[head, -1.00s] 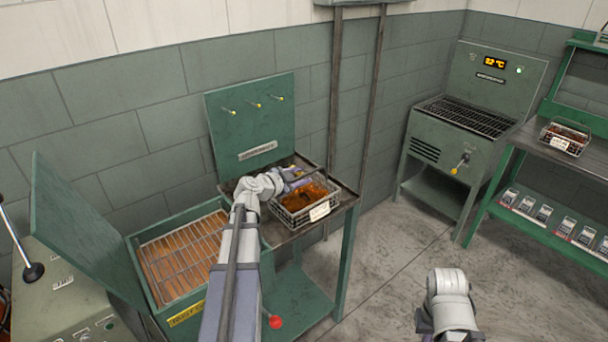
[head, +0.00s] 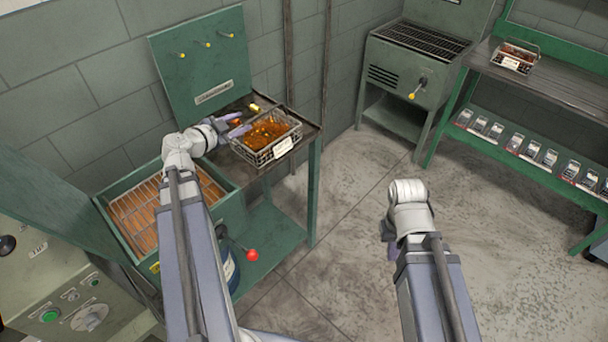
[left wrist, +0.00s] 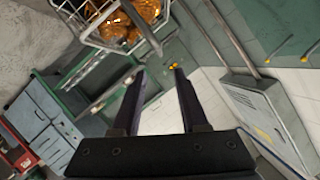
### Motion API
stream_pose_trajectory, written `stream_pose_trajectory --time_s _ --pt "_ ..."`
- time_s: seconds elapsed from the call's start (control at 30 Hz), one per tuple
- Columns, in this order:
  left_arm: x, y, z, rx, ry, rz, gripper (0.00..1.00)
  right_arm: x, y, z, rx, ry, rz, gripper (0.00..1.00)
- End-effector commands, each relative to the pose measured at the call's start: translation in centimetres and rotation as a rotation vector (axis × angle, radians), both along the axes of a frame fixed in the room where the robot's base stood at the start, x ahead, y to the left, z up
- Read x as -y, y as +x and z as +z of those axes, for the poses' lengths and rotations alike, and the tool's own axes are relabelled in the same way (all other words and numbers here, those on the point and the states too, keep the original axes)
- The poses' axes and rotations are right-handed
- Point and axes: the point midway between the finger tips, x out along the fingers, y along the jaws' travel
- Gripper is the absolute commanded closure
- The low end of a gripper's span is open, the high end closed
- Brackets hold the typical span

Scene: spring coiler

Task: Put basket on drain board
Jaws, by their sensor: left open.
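Whether this top is the drain board, I cannot tell. The basket also shows at the top of the left wrist view (left wrist: 112,42), partly cut off. My left gripper (head: 238,126) is open and empty at the basket's left side. In the left wrist view its two fingers (left wrist: 157,75) are apart with nothing between them. My right gripper (head: 388,250) hangs over open floor, its fingers mostly hidden by the wrist.
The open tank (head: 150,210) with a wire rack lies left of the basket. A green back panel (head: 205,60) with pegs rises behind. A grated unit (head: 420,45) and a bench (head: 560,85) with another basket (head: 516,58) stand right. The floor between is clear.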

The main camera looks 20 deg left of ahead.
Motion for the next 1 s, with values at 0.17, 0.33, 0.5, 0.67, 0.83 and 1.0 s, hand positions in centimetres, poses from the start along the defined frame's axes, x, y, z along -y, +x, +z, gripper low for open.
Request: stream_pose_trajectory --time_s 0.17,0.33,0.5,0.67,0.83,1.0 --pt "5.0 0.9 -1.6 -0.096 -0.066 -0.077 0.57 0.0 0.0 0.0 0.0 0.0 0.0 1.0" --pt "16.7 0.6 -6.1 -0.404 -0.195 -0.203 0.57 0.0 0.0 0.0 0.0 0.0 0.0 1.0" --pt "26.5 -3.0 -10.4 -0.769 -0.242 -0.199 0.57 0.0 0.0 0.0 0.0 0.0 0.0 1.0" --pt "32.7 -7.8 -13.4 -1.064 -0.189 -0.058 0.57 0.0 0.0 0.0 0.0 0.0 0.0 1.0" --pt "35.9 -12.3 -14.8 -1.23 -0.083 0.18 0.57 0.0 0.0 0.0 0.0 0.0 0.0 1.0" --pt "37.0 -14.9 -15.0 -1.261 -0.007 0.377 0.57 0.0 0.0 0.0 0.0 0.0 0.0 1.0"
